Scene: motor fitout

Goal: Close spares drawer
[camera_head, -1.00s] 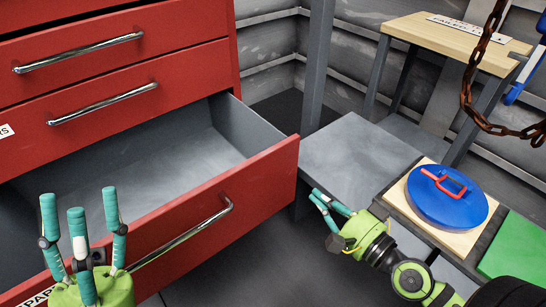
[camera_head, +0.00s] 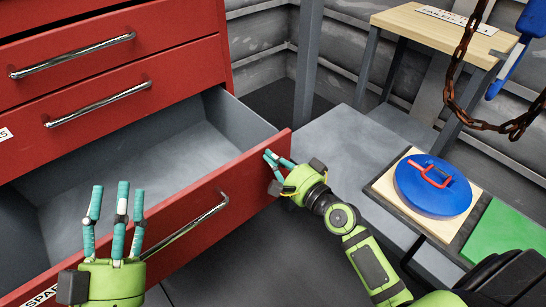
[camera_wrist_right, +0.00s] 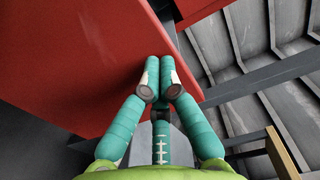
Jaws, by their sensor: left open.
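The red spares drawer (camera_head: 190,205) is pulled out, and its empty grey inside shows in the head view. A silver bar handle (camera_head: 187,230) runs along its front. My left gripper (camera_head: 121,210) is open and upright in front of the drawer's left part, overlapping the front panel and handle end. My right gripper (camera_head: 277,162) is at the right end of the drawer front. In the right wrist view its teal fingers (camera_wrist_right: 160,75) are close together against or just in front of the red panel (camera_wrist_right: 90,60). I cannot tell if they touch it.
Two shut red drawers (camera_head: 100,60) are above. A grey bench (camera_head: 350,150) stands to the right, with a blue disc (camera_head: 425,192) with a red handle on a wooden board and a green mat (camera_head: 510,245). A rusty chain (camera_head: 462,95) hangs at the upper right.

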